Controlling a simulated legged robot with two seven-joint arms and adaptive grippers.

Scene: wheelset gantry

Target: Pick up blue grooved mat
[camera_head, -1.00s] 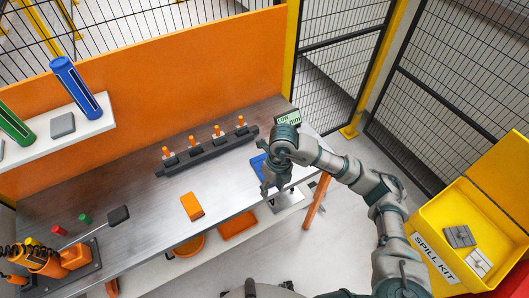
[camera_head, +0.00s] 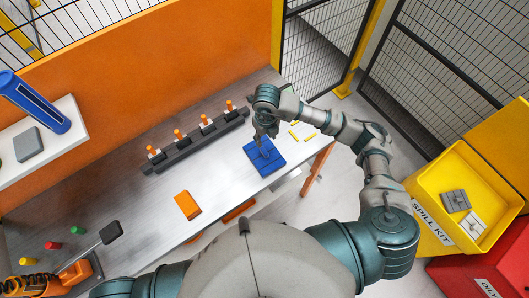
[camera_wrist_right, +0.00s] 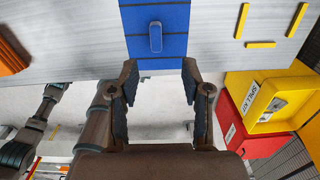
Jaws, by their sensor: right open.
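The blue grooved mat (camera_head: 274,162) lies flat near the right front part of the metal bench. In the right wrist view the mat (camera_wrist_right: 172,17) shows at the top centre, with a raised blue handle (camera_wrist_right: 155,37) in its middle. My right gripper (camera_head: 263,137) is over the mat in the head view and hides part of it. In the wrist view its two fingers (camera_wrist_right: 158,85) are spread wide with nothing between them, and the mat is ahead of the fingertips. My left gripper is not in view.
A dark rack (camera_head: 195,142) with orange-topped pieces stands behind the mat. An orange block (camera_head: 187,205) lies to its left. Yellow strips (camera_head: 302,131) mark the bench to its right. A yellow spill kit box (camera_head: 430,220) stands right of the bench, beside a wire fence.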

